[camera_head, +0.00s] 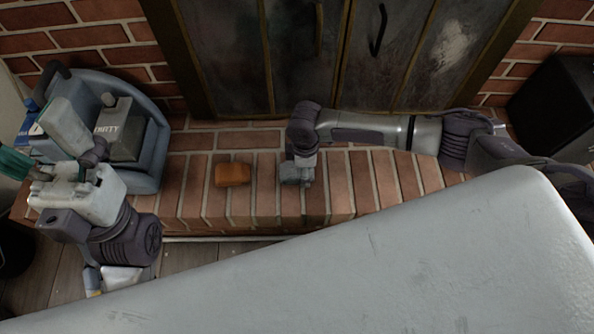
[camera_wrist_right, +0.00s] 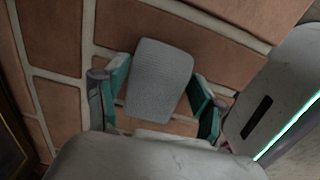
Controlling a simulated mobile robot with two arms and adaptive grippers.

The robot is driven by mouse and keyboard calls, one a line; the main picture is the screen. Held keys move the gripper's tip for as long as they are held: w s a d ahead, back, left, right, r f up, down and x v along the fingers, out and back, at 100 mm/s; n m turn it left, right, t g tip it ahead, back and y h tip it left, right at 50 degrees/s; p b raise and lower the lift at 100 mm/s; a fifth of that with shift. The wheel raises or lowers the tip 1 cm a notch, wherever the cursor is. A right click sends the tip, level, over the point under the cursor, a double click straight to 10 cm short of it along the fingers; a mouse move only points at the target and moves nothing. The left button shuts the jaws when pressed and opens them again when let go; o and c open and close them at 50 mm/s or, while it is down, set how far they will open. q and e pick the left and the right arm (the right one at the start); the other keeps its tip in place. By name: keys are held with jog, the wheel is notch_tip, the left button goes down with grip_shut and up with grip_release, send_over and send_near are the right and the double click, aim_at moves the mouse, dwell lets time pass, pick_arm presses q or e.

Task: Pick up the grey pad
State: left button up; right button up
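The grey pad (camera_wrist_right: 160,80) is a textured, rounded rectangular block in the right wrist view, lying on the brick surface. My right gripper (camera_wrist_right: 160,97) is open, with its teal-lined fingers on either side of the pad. Small gaps show between the fingers and the pad. In the head view my right gripper (camera_head: 297,178) points down at the brick ledge and I cannot clearly separate the pad from it. My left gripper (camera_head: 40,142) is spread open in front of the blue-grey caddy at the left, with nothing visible held.
An orange-brown block (camera_head: 232,174) lies on the brick ledge (camera_head: 345,190) left of my right gripper. The caddy (camera_head: 153,150) holds a grey box marked "DIRTY" (camera_head: 121,128). Dark fireplace doors (camera_head: 310,50) stand behind. A black box (camera_head: 556,108) is at the right.

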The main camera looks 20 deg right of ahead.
jog(key=c, duration=0.5)
